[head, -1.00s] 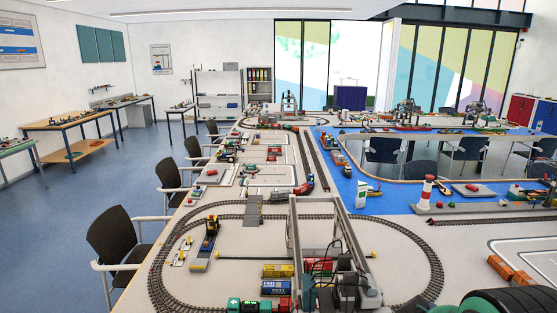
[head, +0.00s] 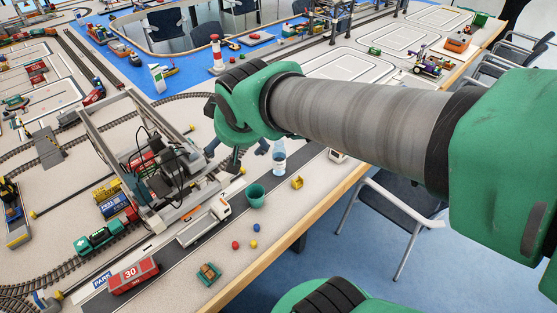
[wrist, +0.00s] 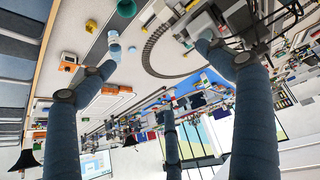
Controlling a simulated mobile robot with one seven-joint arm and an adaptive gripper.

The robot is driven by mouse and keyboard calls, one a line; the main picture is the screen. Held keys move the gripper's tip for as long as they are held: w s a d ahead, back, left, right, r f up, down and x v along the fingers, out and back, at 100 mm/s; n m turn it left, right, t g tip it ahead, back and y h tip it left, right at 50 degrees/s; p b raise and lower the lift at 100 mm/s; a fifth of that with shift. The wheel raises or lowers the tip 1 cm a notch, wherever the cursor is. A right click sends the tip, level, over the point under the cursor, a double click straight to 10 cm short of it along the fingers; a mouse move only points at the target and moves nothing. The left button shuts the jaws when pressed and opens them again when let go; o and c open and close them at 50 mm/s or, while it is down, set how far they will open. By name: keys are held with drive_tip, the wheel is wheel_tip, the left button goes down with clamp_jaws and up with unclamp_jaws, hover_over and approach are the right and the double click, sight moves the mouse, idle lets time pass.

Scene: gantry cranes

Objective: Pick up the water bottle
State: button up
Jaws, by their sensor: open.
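The water bottle (head: 279,158) is clear with a blue band and stands upright on the dark road strip near the table's right edge. In the wrist view the bottle (wrist: 114,48) shows at upper left, just beyond the tip of the left finger. My gripper (head: 238,152) is open, with dark blue-grey fingers pointing down, just left of the bottle in the head view. In the wrist view my gripper (wrist: 155,58) has its fingers spread wide with nothing between them. I cannot tell its exact height above the table.
A green cup (head: 255,195) stands close to the bottle, with a yellow block (head: 297,182) beside it. A white truck (head: 204,222) and a grey gantry crane (head: 165,165) stand to the left. A chair (head: 400,210) is beyond the table edge.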

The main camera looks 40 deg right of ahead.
drive_tip(key=w+d+f+h, duration=0.1)
drive_tip(key=w+d+f, duration=0.2)
drive_tip(key=w+d, duration=0.3)
drive_tip(key=w+d+f+h, duration=0.15)
drive_tip(key=w+d, duration=0.25)
drive_tip(key=d, duration=0.5)
drive_tip(key=n+t+y, duration=0.1)
drive_tip(key=t, duration=0.2)
hover_over(279, 158)
drive_tip(key=s+a, duration=0.1)
wheel_tip(279, 158, down, 15)
drive_tip(key=s+d+f+t+y, duration=0.1)
drive_tip(key=s+f, duration=0.3)
drive_tip(key=f, duration=0.6)
drive_tip(key=s+d+f+t+y, duration=0.2)
drive_tip(key=s+f, duration=0.3)
drive_tip(key=f, duration=0.5)
drive_tip(key=shift+s+d+f+t+y, duration=0.3)
drive_tip(key=shift+d+y, duration=0.25)
drive_tip(key=shift+d, duration=0.25)
drive_tip(key=shift+w, duration=0.2)
drive_tip(key=x, duration=0.8)
drive_tip(key=shift+b, duration=0.3)
drive_tip(key=shift+w+f, duration=0.1)
drive_tip(key=shift+w, duration=0.15)
